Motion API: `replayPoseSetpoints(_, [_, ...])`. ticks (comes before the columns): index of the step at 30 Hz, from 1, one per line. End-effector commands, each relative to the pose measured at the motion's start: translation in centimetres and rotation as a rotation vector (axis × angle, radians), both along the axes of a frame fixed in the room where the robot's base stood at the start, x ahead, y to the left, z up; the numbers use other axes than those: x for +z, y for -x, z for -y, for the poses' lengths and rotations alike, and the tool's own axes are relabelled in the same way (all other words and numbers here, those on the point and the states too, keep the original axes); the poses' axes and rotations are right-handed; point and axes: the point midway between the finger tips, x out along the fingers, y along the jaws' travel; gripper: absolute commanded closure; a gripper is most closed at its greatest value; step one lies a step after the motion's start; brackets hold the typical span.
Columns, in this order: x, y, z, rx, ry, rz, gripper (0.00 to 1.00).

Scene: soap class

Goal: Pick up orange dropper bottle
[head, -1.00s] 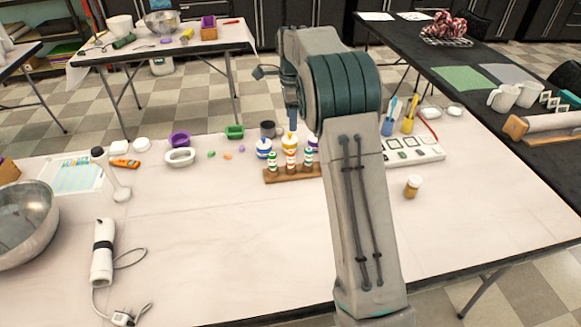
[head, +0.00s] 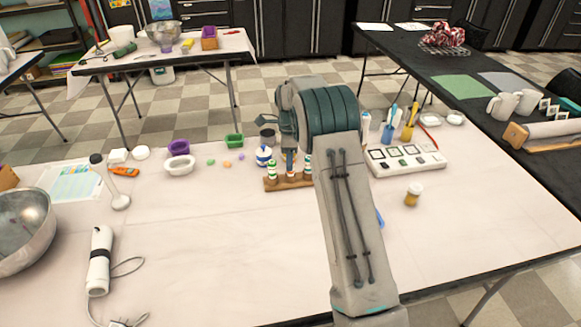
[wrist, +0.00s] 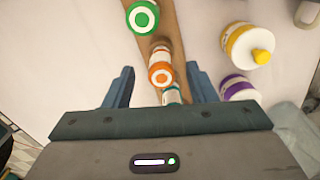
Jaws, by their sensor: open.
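The orange dropper bottle (wrist: 160,67) shows in the wrist view from above, its round orange-ringed top between green and teal ones. It stands in a wooden rack (wrist: 184,42). My gripper (wrist: 161,86) is open, with one blue finger on each side of the row; the orange bottle appears between or just ahead of the fingertips. I cannot tell whether they touch it. In the head view the orange bottle (head: 290,175) is mostly hidden below my gripper (head: 290,160). The green-topped bottle (wrist: 143,17) stands at one end, the teal one (wrist: 171,96) nearer my palm.
A yellow-topped jar (wrist: 247,45) and a purple-ringed jar (wrist: 240,90) stand close to the right of my fingers in the wrist view. A white-blue jar (head: 263,156) is behind the rack. The table's front left middle (head: 210,240) is clear.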

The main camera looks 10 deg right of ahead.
Motion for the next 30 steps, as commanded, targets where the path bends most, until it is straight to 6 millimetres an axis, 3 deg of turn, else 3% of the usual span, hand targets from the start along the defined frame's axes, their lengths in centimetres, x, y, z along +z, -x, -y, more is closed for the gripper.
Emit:
replayPoseSetpoints(6, [-3.0,0.0,0.2,0.0,0.001,-0.001,0.49])
replayPoseSetpoints(15, [-3.6,-0.1,0.2,0.0,0.0,0.001,0.49])
replayPoseSetpoints(22, [-3.6,-0.1,0.2,0.0,0.0,0.001,0.77])
replayPoseSetpoints(30, [-3.6,-0.1,0.1,0.0,0.0,0.001,0.77])
